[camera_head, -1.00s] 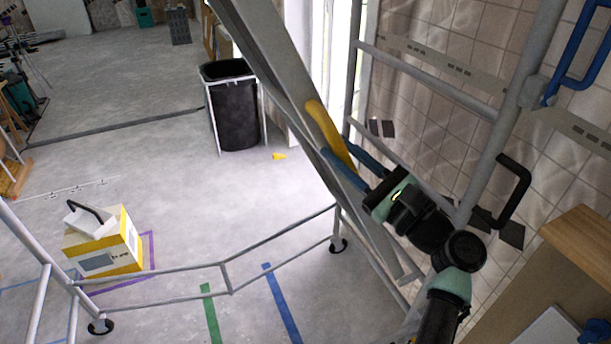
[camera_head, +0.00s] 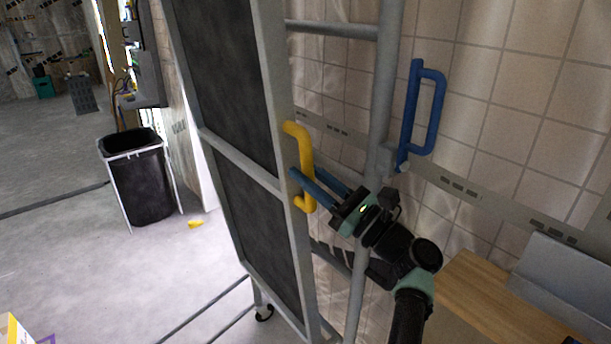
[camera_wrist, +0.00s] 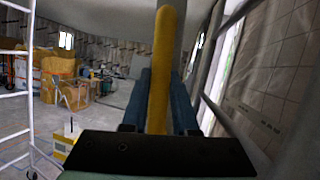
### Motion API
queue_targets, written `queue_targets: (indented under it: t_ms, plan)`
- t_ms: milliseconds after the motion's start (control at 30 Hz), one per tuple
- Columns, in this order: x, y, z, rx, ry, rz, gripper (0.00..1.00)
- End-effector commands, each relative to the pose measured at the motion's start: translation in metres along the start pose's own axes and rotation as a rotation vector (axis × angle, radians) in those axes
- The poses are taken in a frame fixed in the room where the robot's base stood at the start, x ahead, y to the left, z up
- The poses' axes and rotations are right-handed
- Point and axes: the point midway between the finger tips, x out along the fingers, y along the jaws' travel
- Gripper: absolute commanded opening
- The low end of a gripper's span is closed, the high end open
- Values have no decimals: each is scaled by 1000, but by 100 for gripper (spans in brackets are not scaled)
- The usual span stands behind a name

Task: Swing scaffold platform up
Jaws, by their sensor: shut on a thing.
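The scaffold platform (camera_head: 247,205) is a dark panel in a grey frame. In the head view it stands steeply raised, near upright, left of the scaffold's grey upright tube (camera_head: 381,130). A yellow handle (camera_head: 307,160) sits on its right edge. My gripper (camera_head: 306,184), with blue fingers, is shut on the yellow handle. In the wrist view the yellow handle (camera_wrist: 161,70) runs upright between the two blue fingers. A blue handle (camera_head: 435,112) is on the scaffold frame to the right of my gripper, apart from it.
A black bin (camera_head: 143,180) in a white frame stands on the floor at left. A tiled wall (camera_head: 520,80) is close behind the scaffold. A wooden surface (camera_head: 480,290) lies at lower right. In the wrist view, boxes (camera_wrist: 62,75) and a white frame stand at left.

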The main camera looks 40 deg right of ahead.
Motion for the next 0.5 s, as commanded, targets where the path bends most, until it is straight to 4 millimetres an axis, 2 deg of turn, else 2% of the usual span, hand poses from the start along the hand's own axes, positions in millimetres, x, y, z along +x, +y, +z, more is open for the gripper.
queue_targets:
  t_ms: [267,300,433,467,500]
  plan:
    - [-1,-1,-1,1,2,-5,0]
    - [-1,-1,-1,1,2,-4,29]
    - [-1,-1,-1,2,3,-3,52]
    - [-1,-1,-1,2,3,-3,57]
    - [-1,0,-1,2,3,-2,57]
